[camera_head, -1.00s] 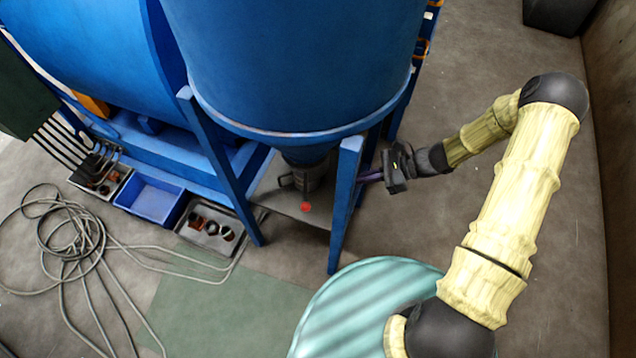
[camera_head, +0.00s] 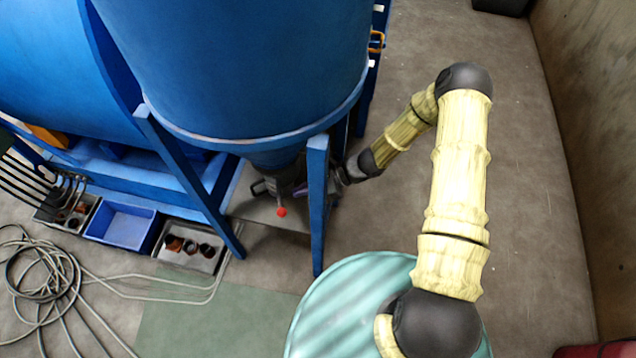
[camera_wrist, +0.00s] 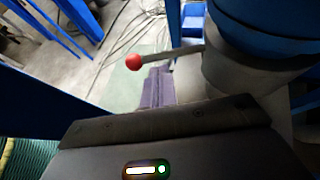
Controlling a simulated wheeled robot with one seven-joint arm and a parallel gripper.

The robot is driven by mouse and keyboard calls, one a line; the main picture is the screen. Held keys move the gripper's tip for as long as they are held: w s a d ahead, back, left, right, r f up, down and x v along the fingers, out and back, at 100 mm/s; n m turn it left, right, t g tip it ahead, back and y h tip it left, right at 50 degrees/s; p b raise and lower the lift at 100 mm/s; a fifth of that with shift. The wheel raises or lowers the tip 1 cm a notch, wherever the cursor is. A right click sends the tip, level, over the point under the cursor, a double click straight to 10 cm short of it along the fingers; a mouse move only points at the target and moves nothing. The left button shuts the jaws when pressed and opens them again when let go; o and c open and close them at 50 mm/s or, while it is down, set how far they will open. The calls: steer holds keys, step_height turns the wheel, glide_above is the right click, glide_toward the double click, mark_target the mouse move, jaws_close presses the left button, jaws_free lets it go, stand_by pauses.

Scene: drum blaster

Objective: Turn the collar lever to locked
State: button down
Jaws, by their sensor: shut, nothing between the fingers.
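The collar lever is a short grey rod with a red ball knob (camera_head: 282,212), at the grey collar under the blue hopper. In the wrist view the red knob (camera_wrist: 134,62) sits at the end of the rod (camera_wrist: 170,54), which runs right to the grey collar (camera_wrist: 240,70). My gripper (camera_wrist: 158,85) is shut and empty, its purple fingers pointing toward the lever, with the tips just below the rod and right of the knob. I cannot tell if they touch it. In the head view the gripper (camera_head: 301,190) is partly hidden behind a blue leg.
The blue hopper (camera_head: 240,70) stands on blue legs (camera_head: 318,205) close around my gripper. A teal drum (camera_head: 340,300) stands in front. A blue bin (camera_head: 122,222) and a grey tray of dark parts (camera_head: 188,262) lie left. Hose coils (camera_head: 45,275) cover the floor at far left.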

steer(key=x, duration=0.3)
steer(key=shift+a+f, duration=0.1)
steer(key=shift+a, duration=0.15)
steer(key=shift+s+a, duration=0.45)
steer(key=shift+a, duration=0.4)
steer(key=p+v, duration=0.1)
steer(key=v, duration=1.6)
steer(key=shift+p, duration=0.3)
steer(key=c, duration=2.1)
jaws_free()
steer(key=shift+w+d, duration=0.1)
steer(key=shift+d, duration=0.05)
